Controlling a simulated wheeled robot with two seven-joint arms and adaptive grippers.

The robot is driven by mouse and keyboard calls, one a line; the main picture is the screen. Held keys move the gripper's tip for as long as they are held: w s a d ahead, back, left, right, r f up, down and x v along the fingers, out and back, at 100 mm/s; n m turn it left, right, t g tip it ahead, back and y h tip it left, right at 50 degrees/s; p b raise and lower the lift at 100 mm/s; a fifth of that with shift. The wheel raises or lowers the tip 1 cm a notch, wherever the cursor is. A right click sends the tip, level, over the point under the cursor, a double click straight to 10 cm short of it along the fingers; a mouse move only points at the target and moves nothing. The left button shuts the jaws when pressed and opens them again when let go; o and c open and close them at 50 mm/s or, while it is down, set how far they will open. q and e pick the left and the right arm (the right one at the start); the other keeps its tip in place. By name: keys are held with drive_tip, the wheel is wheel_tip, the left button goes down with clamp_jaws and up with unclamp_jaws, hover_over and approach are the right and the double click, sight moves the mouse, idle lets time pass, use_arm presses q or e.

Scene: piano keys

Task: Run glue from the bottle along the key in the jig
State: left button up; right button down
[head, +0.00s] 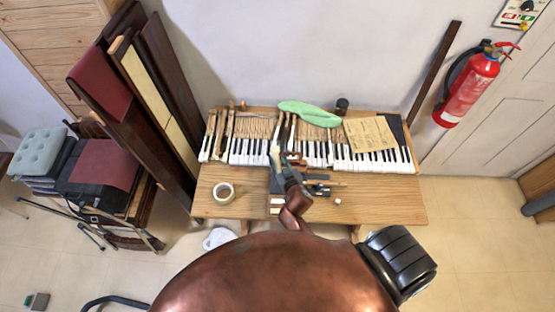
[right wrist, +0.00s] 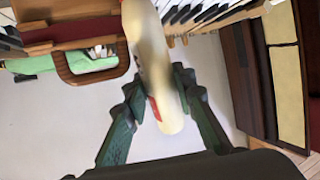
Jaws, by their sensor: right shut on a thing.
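My right gripper (head: 279,158) reaches over the middle of the workbench. In the right wrist view the right gripper (right wrist: 160,88) is shut on a cream glue bottle (right wrist: 152,45) with a red patch on its side. The bottle's nozzle cannot be made out. A dark block with pale wood (head: 276,203) lies near the bench's front, partly behind my arm; I cannot tell if it is the jig. In the wrist view a brown wooden frame (right wrist: 62,68) lies left of the bottle, apart from it. My left gripper is not in view.
The workbench (head: 390,207) holds a row of piano keys (head: 245,152), a green cloth (head: 308,113), a paper sheet (head: 370,134), a tape roll (head: 223,192) and a dark jar (head: 342,106). Small tools lie right of my arm. The bench's front right is clear. Tall panels (head: 150,100) lean at left.

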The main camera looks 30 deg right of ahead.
sight(277, 151)
drive_tip(key=shift+f, duration=0.1)
drive_tip(key=shift+p, duration=0.45)
idle(1.1)
wheel_tip(277, 151, up, 6)
drive_tip(key=p, duration=0.6)
idle(0.4)
